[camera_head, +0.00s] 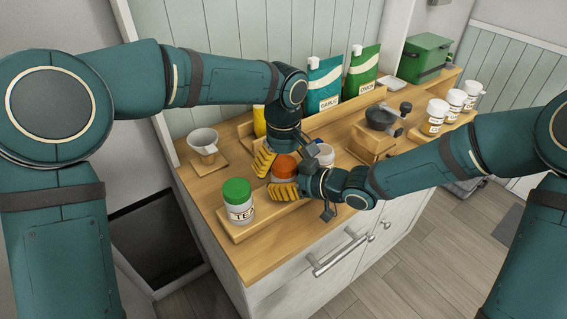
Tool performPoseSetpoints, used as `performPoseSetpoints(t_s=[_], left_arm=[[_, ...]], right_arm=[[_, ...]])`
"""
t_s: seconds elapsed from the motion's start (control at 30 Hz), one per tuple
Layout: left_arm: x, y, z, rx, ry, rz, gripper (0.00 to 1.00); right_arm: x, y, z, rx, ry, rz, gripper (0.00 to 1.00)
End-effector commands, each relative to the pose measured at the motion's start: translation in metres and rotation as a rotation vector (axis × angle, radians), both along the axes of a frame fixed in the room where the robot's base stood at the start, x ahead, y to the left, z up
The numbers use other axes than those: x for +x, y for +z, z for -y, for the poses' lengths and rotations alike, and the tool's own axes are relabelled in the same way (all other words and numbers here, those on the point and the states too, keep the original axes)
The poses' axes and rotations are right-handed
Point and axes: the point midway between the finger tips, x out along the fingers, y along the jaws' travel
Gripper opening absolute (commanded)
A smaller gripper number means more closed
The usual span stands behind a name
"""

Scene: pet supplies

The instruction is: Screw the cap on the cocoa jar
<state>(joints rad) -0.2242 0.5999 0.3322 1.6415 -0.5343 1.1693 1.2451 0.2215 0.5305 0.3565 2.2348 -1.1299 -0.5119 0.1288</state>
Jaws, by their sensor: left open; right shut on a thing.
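An orange cap (286,165) sits on or just above a jar between my two grippers, on the wooden tray at the counter's front. I take this jar for the cocoa jar; its label is hidden and its body is mostly covered. My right gripper (284,191) is shut on the jar from the front right, low beside it. My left gripper (266,163) is open, pointing down at the left side of the orange cap. I cannot tell whether its fingers touch the cap or how far the cap is seated.
A green-capped tea jar (237,201) stands to the left on the tray (260,228). A white-capped jar (325,154) is close on the right. A grinder (381,120), garlic pouch (322,84), green pouch (362,72) and cup (204,142) stand behind. Spice jars (434,116) are at right.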

Motion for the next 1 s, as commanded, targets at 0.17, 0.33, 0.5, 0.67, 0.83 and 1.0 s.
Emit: performPoseSetpoints(t_s=[0.17,0.33,0.5,0.67,0.83,1.0], left_arm=[[0.000,0.012,0.000,-0.001,0.001,0.003,0.88],[0.000,0.034,0.000,0.000,0.000,0.002,0.88],[0.000,0.045,0.000,0.000,0.001,-0.001,0.88],[0.000,0.045,0.000,0.000,0.001,-0.001,0.88],[0.000,0.045,0.000,0.001,0.006,-0.002,0.87],[-0.001,0.049,0.001,0.008,0.095,-0.005,0.87]], right_arm=[[0.001,0.001,0.000,0.001,-0.002,0.002,0.00],[0.001,0.001,0.000,0.001,-0.002,0.002,0.00],[0.001,0.001,0.000,0.001,-0.002,0.002,0.00],[0.001,0.001,0.000,0.001,-0.002,0.002,0.00],[0.001,0.001,0.000,0.001,-0.002,0.002,0.00],[0.001,0.001,0.000,0.001,-0.002,0.002,0.00]])
